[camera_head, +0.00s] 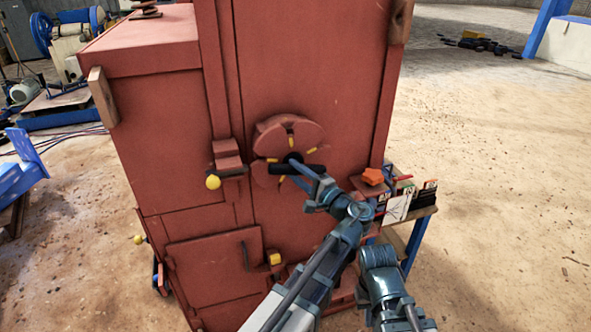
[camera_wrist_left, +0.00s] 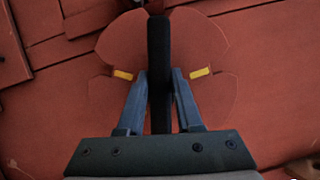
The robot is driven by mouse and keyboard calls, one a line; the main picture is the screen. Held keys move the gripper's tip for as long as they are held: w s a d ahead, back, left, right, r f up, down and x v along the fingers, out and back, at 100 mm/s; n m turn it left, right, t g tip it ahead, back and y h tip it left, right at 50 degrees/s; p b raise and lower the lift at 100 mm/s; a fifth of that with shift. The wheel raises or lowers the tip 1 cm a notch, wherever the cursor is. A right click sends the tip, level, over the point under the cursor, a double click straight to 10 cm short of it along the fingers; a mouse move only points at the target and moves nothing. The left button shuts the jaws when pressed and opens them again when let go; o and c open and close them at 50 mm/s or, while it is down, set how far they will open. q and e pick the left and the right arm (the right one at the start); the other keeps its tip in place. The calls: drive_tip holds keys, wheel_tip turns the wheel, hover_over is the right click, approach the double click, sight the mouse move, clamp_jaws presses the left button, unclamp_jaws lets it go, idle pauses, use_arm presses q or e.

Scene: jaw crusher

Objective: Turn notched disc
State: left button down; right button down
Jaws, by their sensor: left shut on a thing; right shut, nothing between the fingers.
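The notched disc (camera_head: 288,133) is a round red plate with yellow marks and notches on the front of a red cabinet. A black bar handle (camera_head: 312,169) crosses its middle. In the left wrist view the bar (camera_wrist_left: 159,50) stands upright in the picture, in front of the disc (camera_wrist_left: 205,45), with a yellow mark on either side. My left gripper (camera_head: 299,170) is shut on the bar, its fingers (camera_wrist_left: 159,90) on both sides of it. My right gripper (camera_head: 373,238) is to the right of the left wrist, away from the disc; its fingertips are hard to make out.
The red cabinet (camera_head: 310,60) fills the middle. A shelf with an orange knob (camera_head: 372,176) and cards (camera_head: 398,205) stands at the right. The floor (camera_head: 500,180) further right is clear.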

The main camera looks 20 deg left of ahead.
use_arm(q)
drive_tip(key=shift+w+d+f+n+g+h+p, duration=0.1)
drive_tip(key=shift+w+d+n+g+h+p, duration=0.15)
drive_tip(key=shift+n+p, duration=0.35)
drive_tip(key=shift+n, duration=0.3)
drive_tip(key=c, duration=0.6)
unclamp_jaws()
drive_tip(key=shift+w+f, duration=0.1)
drive_tip(key=shift+a, duration=0.1)
drive_tip(key=shift+s, duration=0.2)
